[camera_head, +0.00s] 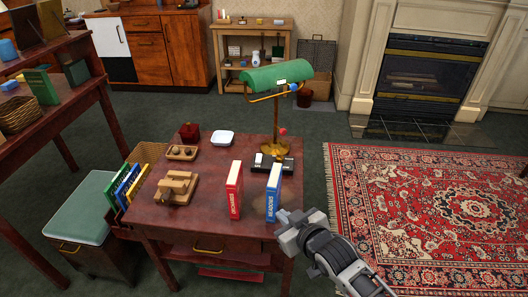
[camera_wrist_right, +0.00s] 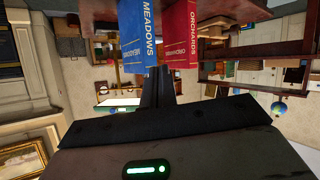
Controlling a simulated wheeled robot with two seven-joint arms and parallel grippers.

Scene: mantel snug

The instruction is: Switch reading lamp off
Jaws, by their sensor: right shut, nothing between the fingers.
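The reading lamp has a green shade (camera_head: 277,75), a brass stem and a round brass base on the dark red table (camera_head: 150,228). A small red knob (camera_head: 283,131) sits low on the stem, and a blue ball (camera_head: 293,87) is by the shade. In the right wrist view, a bright panel edged in green (camera_wrist_right: 118,104) looks like the shade's underside. My right gripper (camera_head: 288,220) is shut and empty at the table's front right corner, in front of the blue book and well short of the lamp. My left gripper is out of view.
A red book (camera_head: 234,190) and a blue book (camera_head: 273,192) stand upright between my right gripper and the lamp. A black tray-like object (camera_head: 275,163) lies by the lamp base. Wooden blocks (camera_head: 174,187) and a white dish (camera_head: 223,137) are further left.

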